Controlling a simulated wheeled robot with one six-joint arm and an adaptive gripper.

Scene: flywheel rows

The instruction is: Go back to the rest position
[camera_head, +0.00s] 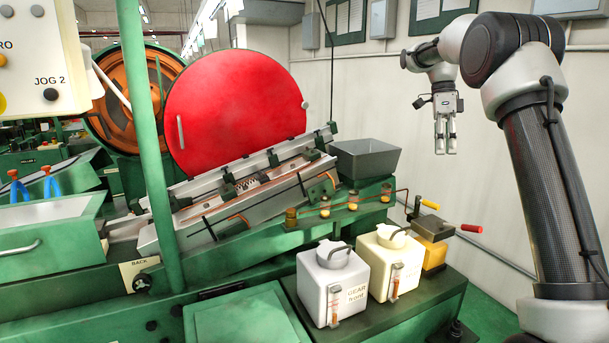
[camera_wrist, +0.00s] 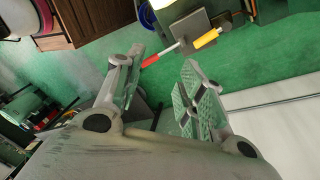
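My gripper (camera_head: 445,151) hangs pointing down in the upper right of the head view, in front of the pale wall. It is open and empty, with a gap between its two fingers. In the wrist view the same gripper (camera_wrist: 162,82) shows two separated fingers with nothing between them. My arm comes up from the lower right and bends over at the top. The gripper is well clear of the machine and touches nothing.
The green machine with a red disc (camera_head: 230,112) fills the left and middle. A grey hopper (camera_head: 365,159), a white GEAR container (camera_head: 330,283), a cream container (camera_head: 389,264) and a yellow box (camera_head: 432,252) stand below left of the gripper. Red and yellow handles stick out there.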

